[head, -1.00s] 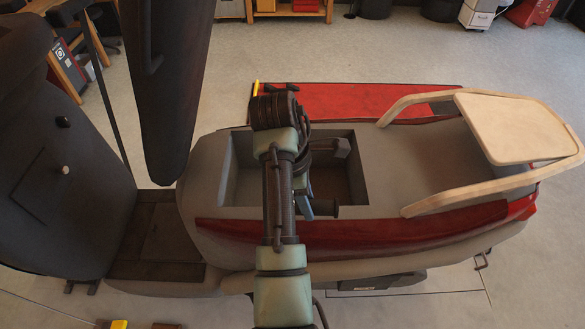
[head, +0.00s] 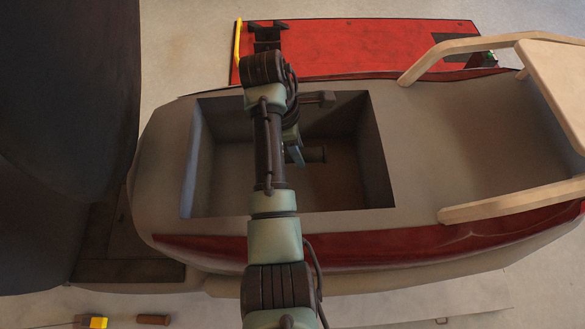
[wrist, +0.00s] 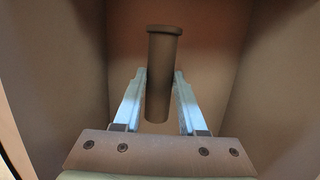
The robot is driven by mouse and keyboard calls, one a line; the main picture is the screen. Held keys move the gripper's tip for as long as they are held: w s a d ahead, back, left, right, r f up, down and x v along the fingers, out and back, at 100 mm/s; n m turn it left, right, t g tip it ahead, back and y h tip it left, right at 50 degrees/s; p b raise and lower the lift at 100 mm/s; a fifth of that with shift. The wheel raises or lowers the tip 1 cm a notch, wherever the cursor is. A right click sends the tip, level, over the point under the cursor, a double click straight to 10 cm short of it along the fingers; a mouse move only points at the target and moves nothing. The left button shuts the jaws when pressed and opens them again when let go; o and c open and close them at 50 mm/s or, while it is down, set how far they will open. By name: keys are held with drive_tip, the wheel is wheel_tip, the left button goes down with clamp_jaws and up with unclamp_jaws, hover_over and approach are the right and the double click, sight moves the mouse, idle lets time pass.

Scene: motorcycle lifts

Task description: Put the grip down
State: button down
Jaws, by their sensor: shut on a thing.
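The grip is a dark brown cylinder with a flanged end. In the wrist view the grip (wrist: 160,80) stands between the two pale blue fingers of my gripper (wrist: 159,76), which is shut on it. In the head view the grip (head: 316,154) sticks out to the right of my gripper (head: 297,153), inside the outline of the open box-shaped compartment (head: 190,160) in the grey scooter body. The compartment walls surround the grip in the wrist view. I cannot tell whether the grip touches the compartment floor.
A pale wooden rack (head: 515,205) stands right of the compartment. A red lift platform (head: 380,40) lies behind the scooter. A big dark seat (head: 65,120) rises at left. A yellow-ended tool (head: 95,322) and a brown cylinder (head: 153,319) lie on the floor at front left.

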drive_tip(key=shift+a+p+x, duration=0.1)
drive_tip(key=shift+a+x, duration=0.15)
drive_tip(key=shift+x, duration=0.85)
drive_tip(key=shift+a+p+x, duration=0.1)
drive_tip(key=shift+a+x, duration=0.15)
drive_tip(key=shift+x, duration=0.8)
drive_tip(key=shift+a+p+x, duration=0.1)
drive_tip(key=shift+a+x, duration=0.2)
drive_tip(key=shift+x, duration=0.8)
drive_tip(key=shift+f, duration=0.25)
drive_tip(key=shift+f, duration=0.15)
drive_tip(key=shift+c, duration=2.3)
unclamp_jaws()
drive_tip(key=b+v, duration=0.1)
drive_tip(key=v, duration=1.1)
drive_tip(key=shift+r, duration=0.3)
